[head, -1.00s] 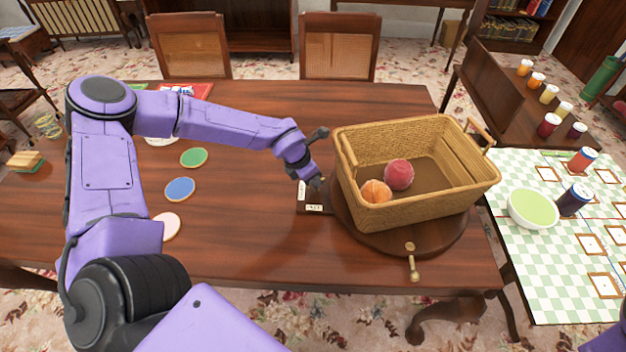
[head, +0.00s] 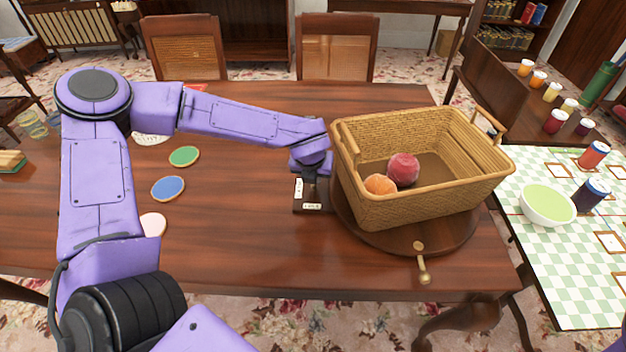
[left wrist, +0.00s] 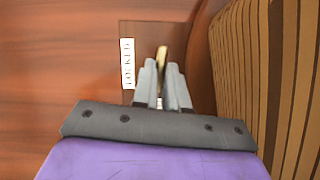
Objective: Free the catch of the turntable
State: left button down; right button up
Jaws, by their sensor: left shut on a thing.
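The turntable (head: 440,243) is a round dark wooden disc on the table, with a wicker basket (head: 430,200) on it. A dark catch plate (head: 312,193) with two white labels lies at the disc's left edge. In the left wrist view one label (left wrist: 127,63) seems to read LOCKED. A brass catch lever (left wrist: 162,55) stands up from the plate (left wrist: 141,35). My left gripper (left wrist: 161,68) is shut on this lever, its fingers on either side of it. In the head view its fingertips are hidden. My right gripper is out of view.
The basket holds a red peach (head: 404,169) and an orange fruit (head: 380,185); its wall is close beside my left wrist. A brass handle (head: 422,265) sticks out at the disc's front. Coloured discs, such as a blue one (head: 168,188), lie left. The table's front middle is clear.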

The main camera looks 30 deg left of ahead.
pick_arm(q)
jog(key=shift+n+y+b, duration=0.3)
jog(key=shift+n+b, duration=0.1)
jog(key=shift+n, duration=0.4)
jog(key=c, duration=1.2)
grip_release()
jog(key=shift+o, duration=0.2)
jog(key=v, duration=1)
jog(key=shift+r, duration=0.35)
jog(key=shift+w+d+g, duration=0.1)
jog(key=shift+g, duration=0.2)
